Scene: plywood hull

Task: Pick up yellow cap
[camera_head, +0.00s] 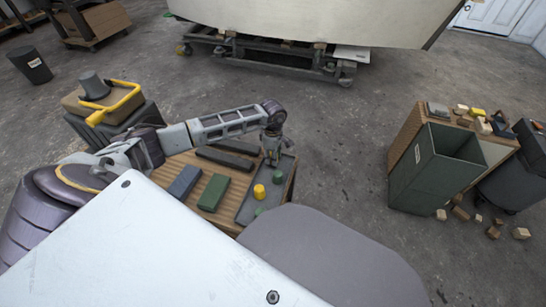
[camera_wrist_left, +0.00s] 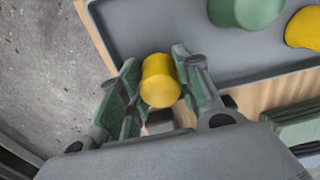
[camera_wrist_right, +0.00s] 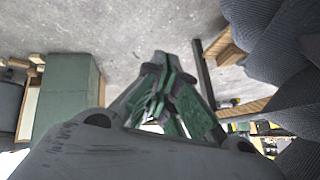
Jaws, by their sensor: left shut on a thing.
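My left gripper (camera_head: 272,158) is over the far end of a grey tray (camera_head: 247,207). In the left wrist view, my left gripper (camera_wrist_left: 158,85) is shut on a yellow cap (camera_wrist_left: 160,80), held between its green-padded fingers near the tray's edge (camera_wrist_left: 130,40). I cannot tell whether the held cap still touches the tray. A second yellow cap (camera_head: 259,191) stands on the tray beside a green cap (camera_head: 278,177); another green cap (camera_head: 260,211) is at the near end. My right gripper (camera_wrist_right: 165,70) shows only in its wrist view, its fingertips together with nothing visible between them.
A dark blue block (camera_head: 185,182) and a green block (camera_head: 213,192) lie on the wooden table left of the tray. A black bar (camera_head: 225,158) lies at the back. A green bin (camera_head: 430,170) stands at the right, with clear floor between.

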